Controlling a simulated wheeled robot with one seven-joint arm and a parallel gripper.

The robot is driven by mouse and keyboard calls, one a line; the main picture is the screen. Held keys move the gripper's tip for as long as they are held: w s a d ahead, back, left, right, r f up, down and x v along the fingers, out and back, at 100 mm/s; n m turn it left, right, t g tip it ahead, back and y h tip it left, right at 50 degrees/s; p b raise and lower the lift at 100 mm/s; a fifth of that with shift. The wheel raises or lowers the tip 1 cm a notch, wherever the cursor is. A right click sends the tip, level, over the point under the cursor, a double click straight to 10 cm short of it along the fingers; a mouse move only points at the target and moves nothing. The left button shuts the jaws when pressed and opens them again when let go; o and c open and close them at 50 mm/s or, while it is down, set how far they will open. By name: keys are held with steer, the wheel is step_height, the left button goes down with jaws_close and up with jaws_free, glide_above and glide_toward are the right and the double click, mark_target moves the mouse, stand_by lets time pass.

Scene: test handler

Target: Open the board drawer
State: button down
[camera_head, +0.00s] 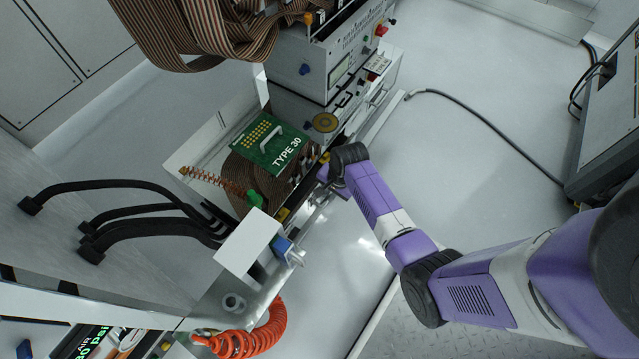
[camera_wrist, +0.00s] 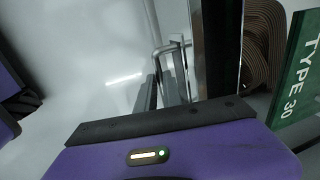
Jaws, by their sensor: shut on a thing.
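The green board marked TYPE 30 (camera_head: 282,136) lies face up among brown ribbon cable in the machine's open-topped section. Part of it also shows at the right of the wrist view (camera_wrist: 298,75). In the wrist view a bent metal handle (camera_wrist: 158,50) stands out from a drawer front seen edge-on (camera_wrist: 216,45). My gripper (camera_wrist: 168,88) is at this handle, its fingers shut on it. In the head view my gripper (camera_head: 323,178) is at the machine's front, just right of the board. There my wrist hides the handle, and how far the drawer stands out is unclear.
A grey instrument box (camera_head: 325,65) with knobs stands above the board. A white block (camera_head: 247,240) and an orange coiled hose (camera_head: 255,335) lie below. A grey cabinet (camera_head: 605,110) stands at the right. The floor (camera_head: 460,130) between is mostly clear, with a black cable across it.

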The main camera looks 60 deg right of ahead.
steer(key=s+p, duration=0.9)
steer(key=s, duration=1.6)
steer(key=shift+d, duration=0.4)
steer(key=c, duration=1.7)
jaws_free()
steer(key=shift+o, duration=1)
steer(key=shift+w, duration=0.1)
step_height(320, 180, up, 8)
steer(key=s+p, duration=0.1)
steer(key=p, duration=0.3)
steer(key=shift+s+f, duration=0.2)
steer(key=shift+s, duration=0.1)
